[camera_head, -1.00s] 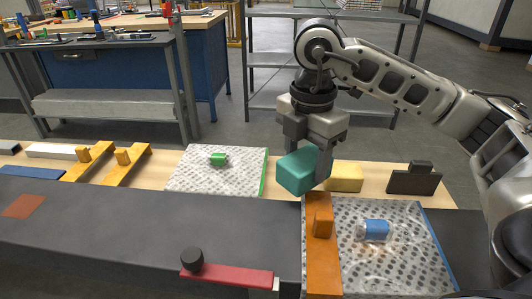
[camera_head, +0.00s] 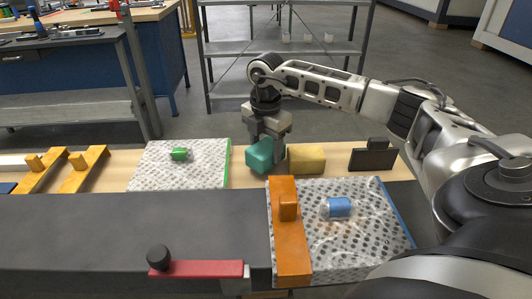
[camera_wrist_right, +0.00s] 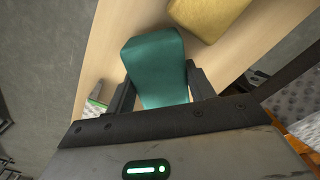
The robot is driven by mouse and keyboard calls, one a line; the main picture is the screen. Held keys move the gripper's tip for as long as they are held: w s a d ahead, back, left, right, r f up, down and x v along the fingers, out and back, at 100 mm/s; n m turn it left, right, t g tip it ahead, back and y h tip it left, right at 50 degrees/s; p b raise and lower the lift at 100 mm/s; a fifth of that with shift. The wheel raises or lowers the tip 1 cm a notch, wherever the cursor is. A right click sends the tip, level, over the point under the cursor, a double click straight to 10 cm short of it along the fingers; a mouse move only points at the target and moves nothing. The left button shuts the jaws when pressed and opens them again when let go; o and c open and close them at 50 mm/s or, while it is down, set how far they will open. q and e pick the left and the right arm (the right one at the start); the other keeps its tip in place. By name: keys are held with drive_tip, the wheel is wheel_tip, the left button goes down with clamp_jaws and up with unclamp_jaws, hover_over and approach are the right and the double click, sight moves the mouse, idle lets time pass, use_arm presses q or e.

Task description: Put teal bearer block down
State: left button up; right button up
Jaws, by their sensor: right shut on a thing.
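The teal bearer block (camera_head: 260,155) is between the fingers of my right gripper (camera_head: 268,150), which is shut on it. The block is low, at the wooden tabletop (camera_head: 240,178), just left of the yellow block (camera_head: 306,158). I cannot tell whether its underside touches the wood. In the right wrist view the teal block (camera_wrist_right: 155,68) fills the space between the two dark fingers (camera_wrist_right: 160,95), with the yellow block (camera_wrist_right: 208,15) beyond it. My left gripper is not in view.
A patterned board with a green piece (camera_head: 180,154) lies left of the teal block. A perforated panel with a blue cylinder (camera_head: 339,207) and an orange bar (camera_head: 288,235) lie in front. A black bracket (camera_head: 372,158) stands right of the yellow block. A red-handled lever (camera_head: 200,268) is nearest.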

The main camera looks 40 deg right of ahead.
sight(266, 146)
drive_tip(key=shift+f, duration=1)
drive_tip(key=shift+f, duration=0.2)
drive_tip(key=o, duration=1)
wheel_tip(266, 146, up, 12)
drive_tip(key=shift+r, duration=0.25)
